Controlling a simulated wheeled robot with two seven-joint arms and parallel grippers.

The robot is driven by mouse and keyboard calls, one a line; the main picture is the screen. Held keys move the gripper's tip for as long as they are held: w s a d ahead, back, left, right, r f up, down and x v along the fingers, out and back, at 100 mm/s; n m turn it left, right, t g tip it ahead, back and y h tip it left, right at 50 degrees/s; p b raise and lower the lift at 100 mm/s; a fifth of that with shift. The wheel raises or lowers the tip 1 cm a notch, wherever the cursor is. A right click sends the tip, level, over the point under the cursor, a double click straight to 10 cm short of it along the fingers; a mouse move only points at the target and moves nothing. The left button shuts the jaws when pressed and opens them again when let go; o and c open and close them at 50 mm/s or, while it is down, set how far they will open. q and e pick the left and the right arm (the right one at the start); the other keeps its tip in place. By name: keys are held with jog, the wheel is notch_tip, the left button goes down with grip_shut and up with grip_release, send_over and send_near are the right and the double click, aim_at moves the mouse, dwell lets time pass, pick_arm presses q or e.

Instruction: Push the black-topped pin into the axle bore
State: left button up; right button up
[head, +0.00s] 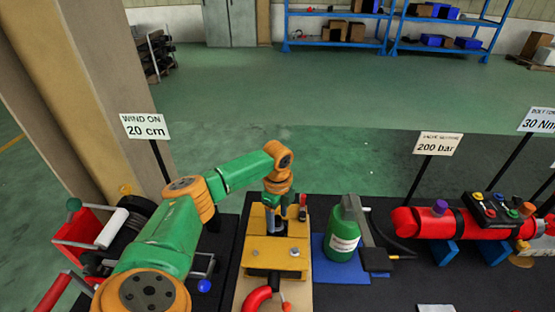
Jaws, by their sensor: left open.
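My left arm comes in from the left and bends over the yellow stand (262,248) on the bench. My left gripper (275,222) points down at the stand's back part; its jaws are open, but small and dark in the picture. A small red piece with a dark upper part (303,207) stands just right of the gripper; I cannot tell whether it is the black-topped pin. The axle bore cannot be made out; my gripper and wrist cover part of the stand's back. My right gripper is not in view.
A green bottle (341,237) stands on a blue mat (330,270) right of the stand. A red cylinder (435,223) lies on blue supports further right. A red-framed winch (85,232) is at left. A curved red hook (258,297) is at the stand's front.

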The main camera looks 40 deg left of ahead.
pick_arm(q)
notch_tip(320, 180, up, 5)
jog(key=p, duration=0.5)
jog(key=shift+r, duration=0.15)
